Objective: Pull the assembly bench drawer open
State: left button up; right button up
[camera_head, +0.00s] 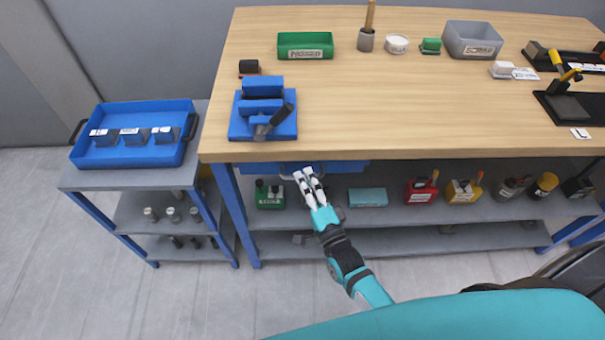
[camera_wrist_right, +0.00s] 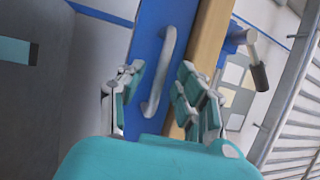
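The assembly bench (camera_head: 400,110) has a wooden top. Its blue drawer (camera_head: 345,167) sits under the front edge, left of the middle, and looks shut. The drawer's grey bar handle (camera_head: 288,174) is partly hidden by my right gripper (camera_head: 303,173) in the head view. In the right wrist view the handle (camera_wrist_right: 162,72) stands on the blue drawer front (camera_wrist_right: 150,40), between the spread fingers of my right gripper (camera_wrist_right: 155,92). The fingers are open, one on each side of the handle, and do not appear closed on it. My left gripper is not in view.
A blue fixture (camera_head: 263,115) stands on the bench above the drawer, with a green bin (camera_head: 305,46) behind. A trolley with a blue tray (camera_head: 136,160) stands at the left. The lower shelf (camera_head: 390,215) holds several small items. Floor in front of the bench's left part is clear.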

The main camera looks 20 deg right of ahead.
jog(key=shift+x, duration=0.9)
grip_shut()
